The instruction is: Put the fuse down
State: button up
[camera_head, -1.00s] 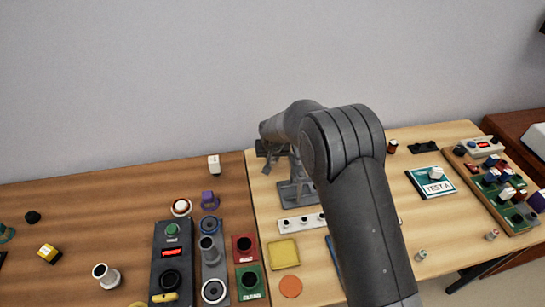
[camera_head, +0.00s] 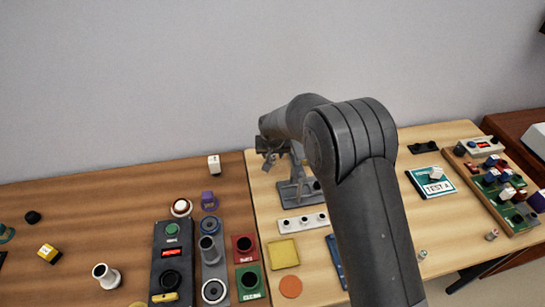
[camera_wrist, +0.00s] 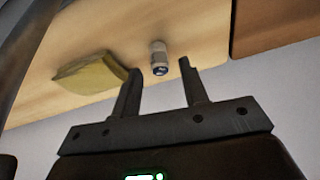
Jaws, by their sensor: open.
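A small pale grey cylinder with a dark blue end, which looks like the fuse (camera_wrist: 158,58), shows in the wrist view just beyond the fingertips. It lies in line with the gap between them, with no finger seen touching it. Whether it rests on the table or stands clear of it, I cannot tell. My gripper (camera_wrist: 160,68) is open, its two dark fingers apart. In the head view my gripper (camera_head: 268,158) is small, near the back edge of the light wood table (camera_head: 315,265). I cannot make out this fuse there.
A yellowish-olive block (camera_wrist: 92,73) lies close to the left finger in the wrist view. The wall (camera_head: 130,80) stands behind the tables. A grey stand (camera_head: 296,190) is beside my gripper. A white strip with holes (camera_head: 301,223) and a yellow square (camera_head: 283,253) lie nearer.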

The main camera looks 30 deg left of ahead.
jog(key=v, duration=0.9)
jog(key=d+r+m, duration=0.1)
jog(key=d+r, duration=0.5)
jog(key=d, duration=0.4)
jog(key=d+r+m+t+h, duration=0.1)
jog(key=d+r, duration=0.5)
jog(key=d, duration=0.5)
jog(key=d+r+m, duration=0.1)
jog(key=d+r, duration=0.5)
jog(key=d, duration=0.4)
jog(key=s+d+r+m, duration=0.1)
jog(key=s+d+r, duration=0.1)
jog(key=s+d, duration=0.35)
jog(key=s+d+r+m, duration=0.1)
jog(key=s+d, duration=0.2)
jog(key=d, duration=0.5)
jog(key=s+d+f+m+t+h, duration=0.1)
jog(key=s+d+m, duration=0.1)
jog(key=s+d, duration=0.6)
jog(key=s, duration=0.4)
jog(key=shift+s+d+f+h, duration=0.3)
jog(key=shift+f, duration=0.05)
